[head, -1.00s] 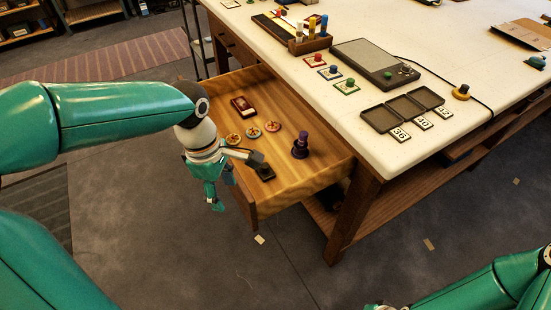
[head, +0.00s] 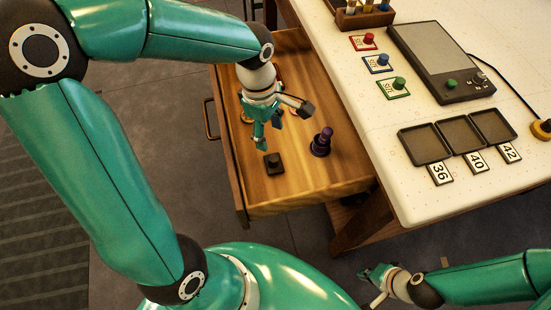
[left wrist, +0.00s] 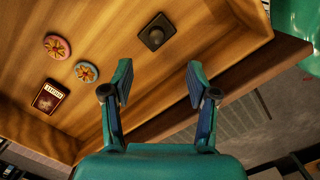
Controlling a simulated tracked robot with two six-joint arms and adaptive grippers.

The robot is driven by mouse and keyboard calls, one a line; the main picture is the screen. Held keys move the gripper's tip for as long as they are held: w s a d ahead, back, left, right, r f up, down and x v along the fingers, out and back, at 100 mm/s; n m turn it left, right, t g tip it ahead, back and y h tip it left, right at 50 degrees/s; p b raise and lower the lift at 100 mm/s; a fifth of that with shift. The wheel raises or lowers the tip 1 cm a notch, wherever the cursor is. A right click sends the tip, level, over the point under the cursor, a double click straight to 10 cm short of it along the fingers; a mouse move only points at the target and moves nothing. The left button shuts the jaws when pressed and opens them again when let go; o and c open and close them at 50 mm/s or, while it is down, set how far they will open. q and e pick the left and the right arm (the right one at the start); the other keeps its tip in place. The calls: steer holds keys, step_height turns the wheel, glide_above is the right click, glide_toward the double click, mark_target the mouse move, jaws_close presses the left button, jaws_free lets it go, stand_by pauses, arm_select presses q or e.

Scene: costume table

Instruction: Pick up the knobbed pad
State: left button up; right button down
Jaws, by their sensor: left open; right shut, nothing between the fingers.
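The knobbed pad (head: 274,163), a small dark square with a round knob on top, lies on the wooden floor of the open drawer. In the left wrist view the pad (left wrist: 157,32) is ahead of the fingers, near the top centre. My left gripper (head: 268,134) hangs over the drawer, just above the pad in the head picture. Its fingers also show in the left wrist view (left wrist: 158,85), spread apart with nothing between them. My right gripper (head: 369,280) is low at the bottom right, away from the drawer, shut and empty.
A dark purple figure-like piece (head: 321,142) stands right of the pad in the drawer (head: 310,190). Round discs (left wrist: 86,72) and a red box (left wrist: 50,96) lie beyond. Drawer walls and the white tabletop (head: 400,185) bound the space. The tabletop holds trays and a scale (head: 440,60).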

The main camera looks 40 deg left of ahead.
arm_select(q)
glide_above(274, 158)
step_height(274, 158, down, 7)
steer(key=shift+s+d+r, duration=0.1)
steer(key=shift+s+d, duration=0.05)
steer(key=f, duration=0.4)
steer(key=shift+a+f, duration=0.3)
steer(key=shift+d+f, duration=0.1)
steer(key=shift+f, duration=0.4)
jaws_close()
